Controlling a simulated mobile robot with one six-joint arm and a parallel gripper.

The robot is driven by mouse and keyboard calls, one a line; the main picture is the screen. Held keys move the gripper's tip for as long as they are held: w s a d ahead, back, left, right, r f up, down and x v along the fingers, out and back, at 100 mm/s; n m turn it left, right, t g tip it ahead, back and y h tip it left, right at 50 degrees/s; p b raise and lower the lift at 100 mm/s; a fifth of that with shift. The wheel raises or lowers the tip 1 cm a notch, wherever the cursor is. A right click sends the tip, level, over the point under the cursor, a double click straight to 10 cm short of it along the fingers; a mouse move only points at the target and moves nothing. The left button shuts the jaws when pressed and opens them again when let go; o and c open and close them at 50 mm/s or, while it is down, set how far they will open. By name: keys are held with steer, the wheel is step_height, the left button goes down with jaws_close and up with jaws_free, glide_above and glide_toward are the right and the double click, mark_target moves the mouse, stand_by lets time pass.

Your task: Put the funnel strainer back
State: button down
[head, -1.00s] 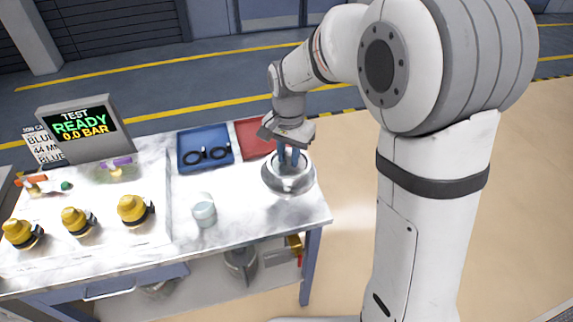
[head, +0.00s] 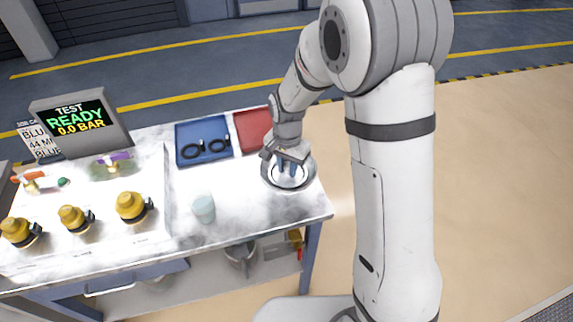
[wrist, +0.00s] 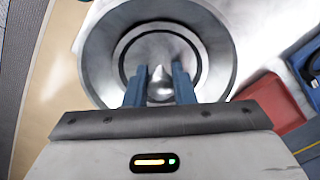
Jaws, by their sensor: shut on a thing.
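A round grey metal funnel bowl (head: 310,178) stands at the right end of the workbench. My gripper (head: 288,171) points down into it. In the wrist view, the bowl's wide rim (wrist: 96,58) surrounds a paler round insert with a dark ring, which looks like the strainer (wrist: 150,45). The two blue fingers (wrist: 160,88) are shut on a small shiny metal knob (wrist: 160,86) in front of the strainer's middle. Whether the strainer rests fully on its seat cannot be told; the fingers and gripper body hide its near side.
A blue tray (head: 181,158) with black rings and a red tray (head: 241,146) lie behind the bowl. A pale cup (head: 204,209) stands to its left. Yellow-capped fittings (head: 130,206) and a display (head: 78,122) are farther left. The bench's right edge is close.

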mark_target(288, 166)
steer(key=shift+f, duration=0.1)
steer(key=c, duration=1.2)
jaws_free()
step_height(288, 166, up, 12)
steer(key=b, duration=0.1)
steer(key=s+d+r+n+t, duration=0.1)
steer(key=s+d+r+n, duration=0.1)
steer(key=s+d, duration=0.5)
steer(key=s+d+r+n+t, duration=0.2)
steer(key=s+d, duration=0.5)
steer(key=s, duration=0.5)
steer(key=shift+s+d+r+n, duration=0.25)
steer(key=shift+r+n, duration=0.55)
steer(key=shift+n, duration=0.1)
